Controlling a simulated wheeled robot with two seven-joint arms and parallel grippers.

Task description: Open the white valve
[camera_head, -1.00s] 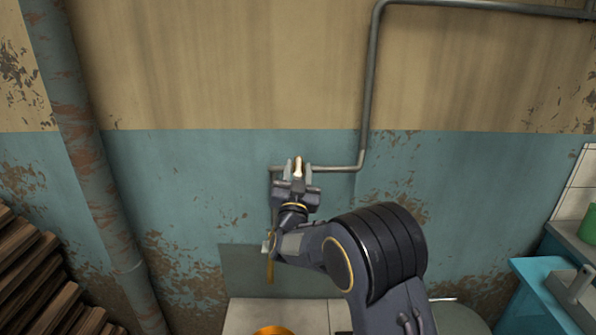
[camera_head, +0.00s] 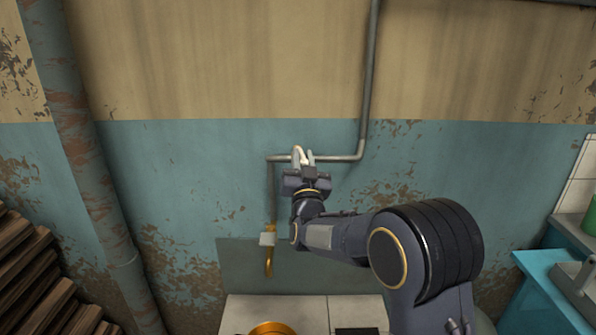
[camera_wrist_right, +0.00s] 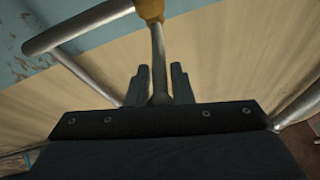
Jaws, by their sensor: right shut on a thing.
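The white valve (camera_head: 297,151) is on the horizontal run of the grey wall pipe, and only a pale curved piece of it shows in the head view. The right wrist view shows its brass-yellow body at the top edge, with a pale lever (camera_wrist_right: 158,50) running down from it. My right gripper (camera_head: 304,160) is at the pipe, its fingers pointing up. In the right wrist view its dark fingers (camera_wrist_right: 160,83) are on both sides of the lever, shut on it. The lever's lower end is hidden behind the gripper. My left gripper is out of view.
The grey pipe (camera_head: 340,157) bends up the wall on the right and down on the left. A brass faucet (camera_head: 268,262) with a white part hangs below, left of my right arm. A thick rusty pipe (camera_head: 95,190) stands left.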

